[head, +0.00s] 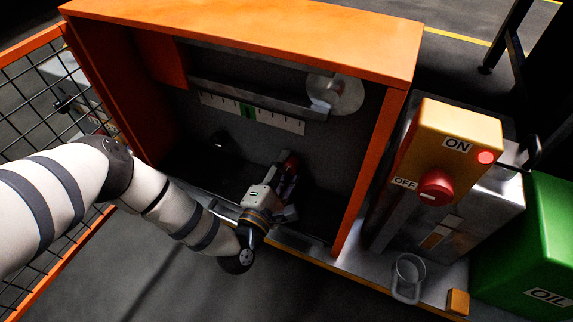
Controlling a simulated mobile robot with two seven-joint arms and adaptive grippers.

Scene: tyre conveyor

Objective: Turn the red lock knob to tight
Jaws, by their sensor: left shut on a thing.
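My left arm reaches in from the left into the orange-framed cabinet. My left gripper (284,178) is low inside it, shut on the red lock knob (291,161). Only a small red part of the knob shows past the fingers. The fingers hide the rest, so I cannot tell how far it is turned. My right gripper is out of view.
The orange cabinet frame (290,30) surrounds my left gripper. Inside are a scale strip (275,121) with a green band and a pale disc (347,92).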

